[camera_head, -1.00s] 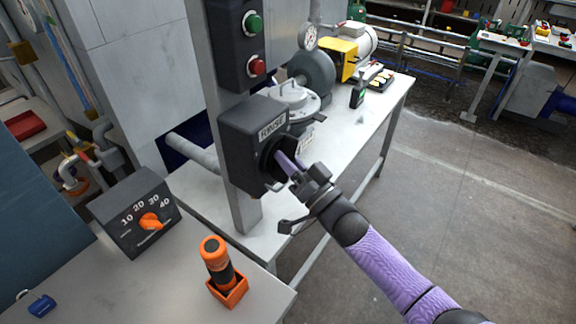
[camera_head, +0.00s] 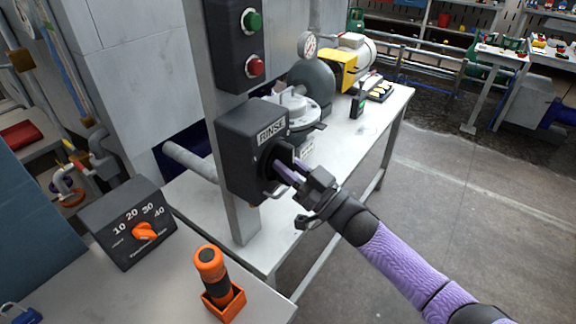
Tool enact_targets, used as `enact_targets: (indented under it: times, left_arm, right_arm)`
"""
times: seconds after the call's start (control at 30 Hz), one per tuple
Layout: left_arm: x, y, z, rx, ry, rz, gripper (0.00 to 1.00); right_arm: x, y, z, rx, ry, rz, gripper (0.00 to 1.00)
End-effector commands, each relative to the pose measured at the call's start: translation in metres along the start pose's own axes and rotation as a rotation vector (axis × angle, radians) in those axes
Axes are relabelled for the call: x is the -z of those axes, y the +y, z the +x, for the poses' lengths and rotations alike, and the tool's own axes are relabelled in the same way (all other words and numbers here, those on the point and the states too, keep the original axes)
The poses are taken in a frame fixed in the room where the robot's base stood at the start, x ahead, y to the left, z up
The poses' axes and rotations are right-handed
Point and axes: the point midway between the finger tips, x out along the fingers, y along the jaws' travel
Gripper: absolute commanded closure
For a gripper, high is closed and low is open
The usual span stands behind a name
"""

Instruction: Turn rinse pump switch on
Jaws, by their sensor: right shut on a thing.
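The rinse pump switch (camera_head: 237,150) is a black box on a grey post, with a "RINSE" label on its upper front. A dark round knob (camera_head: 269,158) sits on its front face. My right gripper (camera_head: 283,166) reaches in from the lower right and is shut on the knob. The fingers hide most of the knob, so its exact angle is hard to tell. My left gripper is not in view.
A box with green (camera_head: 253,21) and red (camera_head: 255,66) buttons is above the switch. A dial box with an orange knob (camera_head: 144,231) and an orange flashlight (camera_head: 211,272) in a holder stand on the front table. Open floor lies to the right.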

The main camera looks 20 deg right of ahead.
Motion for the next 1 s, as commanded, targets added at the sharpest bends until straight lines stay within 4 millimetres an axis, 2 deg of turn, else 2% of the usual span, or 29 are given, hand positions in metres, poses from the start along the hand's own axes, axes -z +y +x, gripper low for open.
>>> enact_targets:
  times: [0.33,0.37,0.5,0.53,0.83,0.93,1.0]
  left_arm:
    - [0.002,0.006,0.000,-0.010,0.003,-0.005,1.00]
    - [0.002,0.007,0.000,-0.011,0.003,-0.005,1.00]
    - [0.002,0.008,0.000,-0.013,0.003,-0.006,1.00]
    - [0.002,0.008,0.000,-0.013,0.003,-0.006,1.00]
    - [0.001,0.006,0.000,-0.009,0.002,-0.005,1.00]
    - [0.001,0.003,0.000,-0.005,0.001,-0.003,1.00]
    - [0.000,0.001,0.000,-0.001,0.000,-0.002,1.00]
  right_arm:
    - [-0.002,-0.001,-0.001,0.002,-0.005,-0.004,1.00]
    - [-0.002,-0.001,-0.001,0.002,-0.005,-0.004,0.73]
    - [-0.001,0.000,-0.001,0.002,-0.004,-0.003,0.43]
    - [-0.001,0.000,-0.001,0.001,-0.003,-0.003,0.40]
    - [-0.001,0.000,-0.003,0.001,-0.002,-0.002,0.40]
    - [-0.001,0.000,-0.017,0.001,-0.004,-0.002,0.40]
    - [-0.002,0.000,-0.033,0.001,-0.005,-0.001,0.40]
